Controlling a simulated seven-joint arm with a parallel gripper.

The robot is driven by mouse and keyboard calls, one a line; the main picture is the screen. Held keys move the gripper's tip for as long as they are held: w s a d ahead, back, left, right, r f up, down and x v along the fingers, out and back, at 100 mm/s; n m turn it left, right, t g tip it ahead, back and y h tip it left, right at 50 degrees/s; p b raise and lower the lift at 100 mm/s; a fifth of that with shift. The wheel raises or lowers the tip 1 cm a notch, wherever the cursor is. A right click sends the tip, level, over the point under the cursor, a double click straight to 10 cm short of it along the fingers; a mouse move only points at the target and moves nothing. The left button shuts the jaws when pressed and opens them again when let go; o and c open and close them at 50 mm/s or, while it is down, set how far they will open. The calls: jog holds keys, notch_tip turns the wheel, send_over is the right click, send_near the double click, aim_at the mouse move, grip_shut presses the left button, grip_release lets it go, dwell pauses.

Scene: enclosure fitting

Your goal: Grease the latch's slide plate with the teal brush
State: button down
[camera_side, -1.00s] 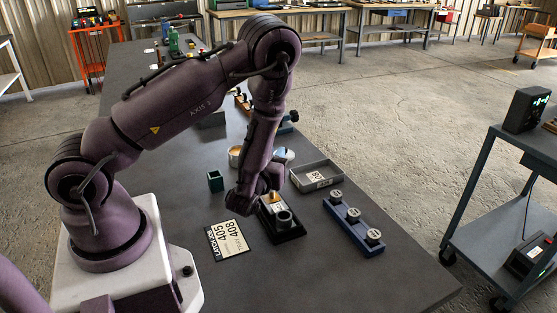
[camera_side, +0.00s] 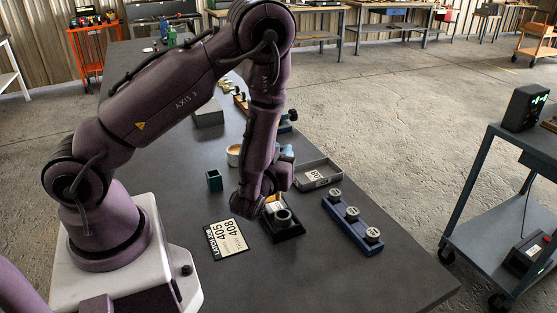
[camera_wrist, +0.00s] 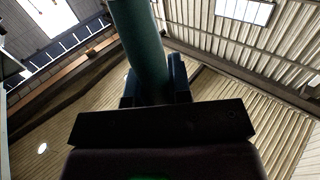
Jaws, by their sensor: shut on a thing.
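The latch is probably the dark assembly with a grey-green ring (camera_side: 283,218) and a small brass-coloured part on a black base, right beside my wrist in the side view. Its slide plate cannot be made out clearly. My gripper (camera_wrist: 155,92) is shut on the thick teal handle of the brush (camera_wrist: 139,42), which runs up out of the wrist view. The brush's bristles are not visible. In the side view my wrist hides the fingers and brush, so I cannot tell whether the brush touches the latch.
A printed latch card (camera_side: 228,239) lies left of the latch. A small green open box (camera_side: 214,181) and a round tin (camera_side: 233,155) stand behind. A grey bin (camera_side: 318,174) and a blue rack with several round-topped pieces (camera_side: 352,221) are to the right. The front right table is clear.

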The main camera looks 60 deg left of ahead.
notch_tip(320, 180, up, 6)
jog(key=shift+f, duration=0.25)
dwell(0.9)
jog(key=shift+s+a+f, duration=0.55)
jog(key=shift+a+f, duration=2.9)
jog(key=shift+f, duration=0.6)
jog(key=d+r, duration=0.4)
jog(key=r, duration=0.4)
